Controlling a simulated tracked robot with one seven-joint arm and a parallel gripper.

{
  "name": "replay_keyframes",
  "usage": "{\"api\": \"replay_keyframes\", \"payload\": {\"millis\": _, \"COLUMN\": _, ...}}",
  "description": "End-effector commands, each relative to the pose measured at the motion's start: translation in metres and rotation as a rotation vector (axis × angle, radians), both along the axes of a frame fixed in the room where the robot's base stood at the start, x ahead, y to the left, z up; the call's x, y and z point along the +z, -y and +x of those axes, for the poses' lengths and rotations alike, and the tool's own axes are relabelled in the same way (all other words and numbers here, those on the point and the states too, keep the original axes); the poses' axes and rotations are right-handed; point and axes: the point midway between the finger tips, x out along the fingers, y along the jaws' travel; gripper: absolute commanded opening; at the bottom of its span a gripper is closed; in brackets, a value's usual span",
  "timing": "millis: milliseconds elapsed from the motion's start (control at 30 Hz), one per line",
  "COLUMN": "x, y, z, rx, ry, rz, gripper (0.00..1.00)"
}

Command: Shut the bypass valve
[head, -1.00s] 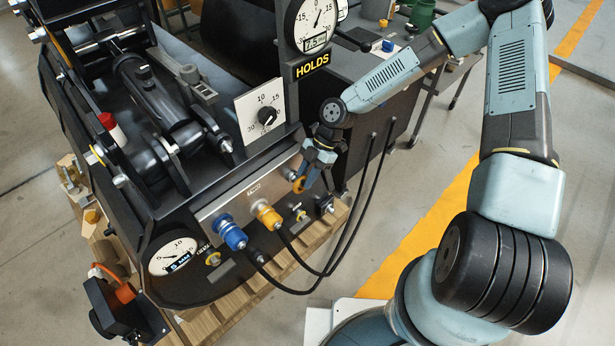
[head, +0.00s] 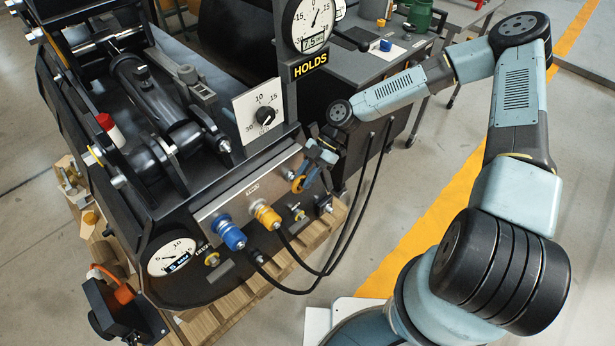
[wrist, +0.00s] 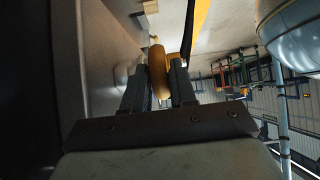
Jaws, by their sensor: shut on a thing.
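The bypass valve's round orange-yellow handle (head: 297,186) sits at the right end of the metal coupler panel (head: 207,215). My gripper (head: 303,178) reaches it from the upper right, its fingers closed around the handle's edge. In the wrist view the handle (wrist: 158,66) shows as a yellow disc edge-on, clamped between both fingers of my gripper (wrist: 159,82). The valve's stem is hidden, and I cannot tell the valve's position.
A blue coupler (head: 231,235) and a yellow coupler (head: 265,214) are on the panel, with black hoses (head: 360,215) rising close to my gripper. A dial knob (head: 265,115) and a gauge (head: 172,252) are nearby.

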Motion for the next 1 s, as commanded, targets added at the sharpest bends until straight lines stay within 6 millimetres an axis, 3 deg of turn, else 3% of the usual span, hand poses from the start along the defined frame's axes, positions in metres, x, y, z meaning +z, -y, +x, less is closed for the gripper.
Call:
{"api": "replay_keyframes", "payload": {"millis": 100, "x": -0.001, "y": 0.001, "z": 0.0, "rx": 0.0, "ry": -0.001, "rz": -0.003, "gripper": 0.0}}
{"api": "replay_keyframes", "payload": {"millis": 133, "x": -0.001, "y": 0.001, "z": 0.0, "rx": 0.0, "ry": -0.001, "rz": -0.003, "gripper": 0.28}}
{"api": "replay_keyframes", "payload": {"millis": 167, "x": -0.001, "y": 0.001, "z": 0.0, "rx": -0.001, "ry": -0.001, "rz": -0.002, "gripper": 0.31}}
{"api": "replay_keyframes", "payload": {"millis": 567, "x": 0.005, "y": 0.005, "z": 0.006, "rx": -0.003, "ry": 0.001, "rz": -0.001, "gripper": 0.32}}
{"api": "replay_keyframes", "payload": {"millis": 1000, "x": 0.057, "y": 0.045, "z": 0.052, "rx": -0.004, "ry": 0.003, "rz": -0.002, "gripper": 0.32}}
